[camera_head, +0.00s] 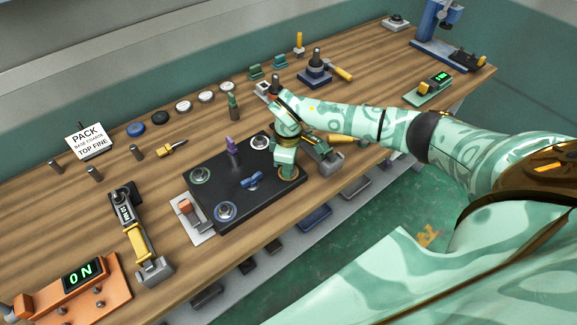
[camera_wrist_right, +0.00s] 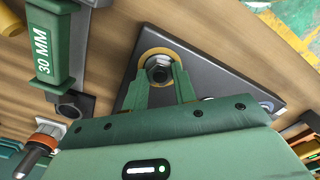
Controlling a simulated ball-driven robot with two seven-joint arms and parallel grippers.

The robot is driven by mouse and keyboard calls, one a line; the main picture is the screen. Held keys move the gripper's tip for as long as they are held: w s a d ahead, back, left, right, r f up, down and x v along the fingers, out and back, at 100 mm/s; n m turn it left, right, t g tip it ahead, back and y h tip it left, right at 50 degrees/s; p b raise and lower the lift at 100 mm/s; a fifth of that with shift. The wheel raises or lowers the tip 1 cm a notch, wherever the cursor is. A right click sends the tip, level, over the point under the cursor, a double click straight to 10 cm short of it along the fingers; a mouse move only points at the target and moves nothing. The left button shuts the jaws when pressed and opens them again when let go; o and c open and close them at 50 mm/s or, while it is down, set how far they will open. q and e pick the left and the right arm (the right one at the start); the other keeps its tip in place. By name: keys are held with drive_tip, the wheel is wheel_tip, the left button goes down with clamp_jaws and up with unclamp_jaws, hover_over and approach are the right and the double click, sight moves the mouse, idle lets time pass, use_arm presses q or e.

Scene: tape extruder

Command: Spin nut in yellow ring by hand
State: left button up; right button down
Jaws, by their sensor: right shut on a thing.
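A black plate (camera_head: 222,186) lies on the wooden bench with several ringed nuts near its corners. The yellow ring (camera_wrist_right: 143,57) is at one corner, around a grey metal nut (camera_wrist_right: 159,73). My right gripper (camera_wrist_right: 160,82) is shut on this nut, one green finger on each side. In the head view, my right gripper (camera_head: 289,172) points down at the plate's right corner and hides most of the ring and nut. My left gripper is out of view.
On the plate are a purple-topped post (camera_head: 232,145) and a blue wing-shaped part (camera_head: 252,181). A yellow-handled tool (camera_head: 137,240) lies to its left. A green tool marked 30 MM (camera_wrist_right: 45,52) is close beside my right gripper. The bench's front edge is close.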

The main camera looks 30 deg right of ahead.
drive_tip(key=m+p, duration=0.1)
drive_tip(key=m, duration=0.1)
drive_tip(key=shift+m, duration=0.6)
drive_tip(key=shift+s+r+m+p, duration=0.1)
drive_tip(key=shift+m+p, duration=0.75)
drive_tip(key=shift+m, duration=0.15)
drive_tip(key=shift+m+p, duration=0.7)
drive_tip(key=shift+m, duration=0.8)
